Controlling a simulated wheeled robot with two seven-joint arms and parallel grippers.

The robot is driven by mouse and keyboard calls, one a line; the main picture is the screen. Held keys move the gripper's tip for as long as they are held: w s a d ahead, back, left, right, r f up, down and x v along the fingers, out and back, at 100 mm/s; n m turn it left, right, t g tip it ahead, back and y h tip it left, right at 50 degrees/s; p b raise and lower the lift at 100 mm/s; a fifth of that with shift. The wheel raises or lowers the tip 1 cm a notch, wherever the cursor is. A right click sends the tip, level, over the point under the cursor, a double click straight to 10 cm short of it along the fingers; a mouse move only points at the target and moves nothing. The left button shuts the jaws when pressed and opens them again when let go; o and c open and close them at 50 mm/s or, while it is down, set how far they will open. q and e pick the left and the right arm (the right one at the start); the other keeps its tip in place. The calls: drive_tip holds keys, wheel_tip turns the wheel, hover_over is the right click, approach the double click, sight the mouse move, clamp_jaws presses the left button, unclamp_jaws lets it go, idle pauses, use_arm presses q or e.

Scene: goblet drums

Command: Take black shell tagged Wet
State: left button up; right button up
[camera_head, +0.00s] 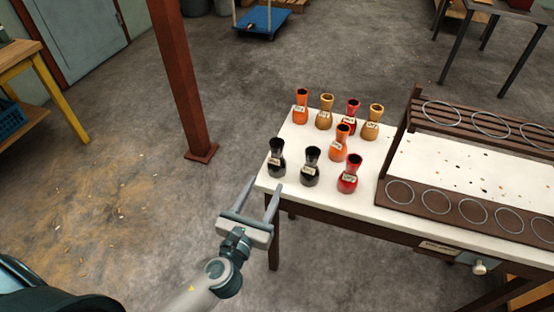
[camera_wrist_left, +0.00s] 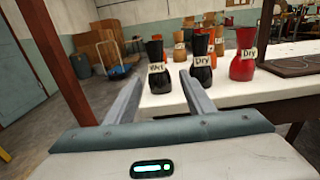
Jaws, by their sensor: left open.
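The black shell tagged Wet (camera_wrist_left: 157,68) stands upright near the front left corner of the white table; in the head view it is the left one of two black shells (camera_head: 276,158). The other black shell (camera_head: 311,167) stands just to its right; its tag reads Dry in the left wrist view (camera_wrist_left: 202,65). My left gripper (camera_head: 263,185) is open and empty, just off the table's left front corner. Its fingers point toward the Wet shell, which shows beyond and between the fingertips in the left wrist view. My right gripper is not in view.
A red shell (camera_head: 349,175) tagged Dry stands right of the black ones. Several orange, tan and red shells, such as an orange one (camera_head: 340,143), stand behind. A brown rack with ring marks (camera_head: 399,191) fills the table's right. A red post (camera_head: 183,80) rises left of the table.

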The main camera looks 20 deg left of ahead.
sight(277, 159)
use_arm(q)
drive_tip(key=w+p, duration=0.1)
drive_tip(key=w, duration=0.9)
drive_tip(key=shift+w+d, duration=0.15)
drive_tip(key=shift+w, duration=0.55)
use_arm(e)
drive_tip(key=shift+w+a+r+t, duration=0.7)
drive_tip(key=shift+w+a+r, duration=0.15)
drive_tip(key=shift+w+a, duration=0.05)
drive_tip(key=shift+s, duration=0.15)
